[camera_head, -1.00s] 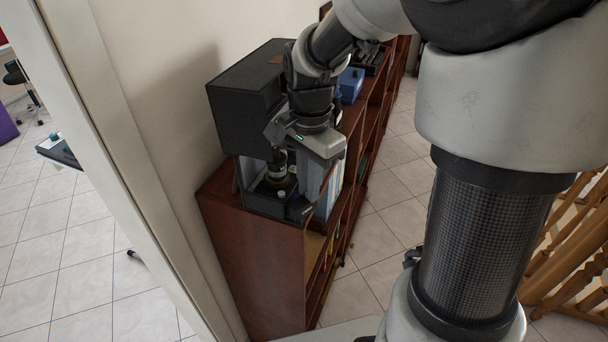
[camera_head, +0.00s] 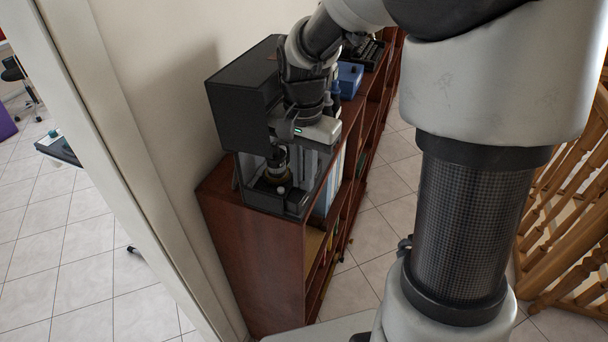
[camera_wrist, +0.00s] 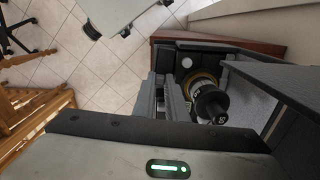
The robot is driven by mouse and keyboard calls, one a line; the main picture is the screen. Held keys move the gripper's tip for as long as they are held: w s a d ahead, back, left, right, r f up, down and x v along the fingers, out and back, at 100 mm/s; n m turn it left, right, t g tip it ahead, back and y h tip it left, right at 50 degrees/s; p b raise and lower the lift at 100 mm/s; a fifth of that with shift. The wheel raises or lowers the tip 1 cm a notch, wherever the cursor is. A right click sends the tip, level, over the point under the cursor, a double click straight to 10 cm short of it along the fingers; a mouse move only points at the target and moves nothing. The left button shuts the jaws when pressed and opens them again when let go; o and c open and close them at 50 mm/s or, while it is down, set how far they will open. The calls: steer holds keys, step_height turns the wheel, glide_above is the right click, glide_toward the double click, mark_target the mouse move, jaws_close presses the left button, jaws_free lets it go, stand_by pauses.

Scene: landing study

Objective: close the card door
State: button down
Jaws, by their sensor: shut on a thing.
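The black machine (camera_head: 238,118) stands on the wooden bookcase, with its lower bay open toward me. A dark cylinder with a brass ring (camera_head: 277,172) sits in the bay; it also shows in the wrist view (camera_wrist: 208,102). My gripper (camera_head: 306,160) is at the right side of the bay, below the upper housing. In the wrist view my gripper's grey fingers (camera_wrist: 166,97) are together beside the bay, shut on the card door's edge. The fingers and wrist hide most of the door, so its exact angle cannot be told.
The reddish wooden bookcase (camera_head: 255,265) has open shelves with folders on its right side. A blue box (camera_head: 349,80) stands behind my wrist on its top. A wall and white door frame are close on the left.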

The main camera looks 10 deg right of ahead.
steer(key=c, duration=1.8)
jaws_free()
steer(key=shift+o, duration=0.2)
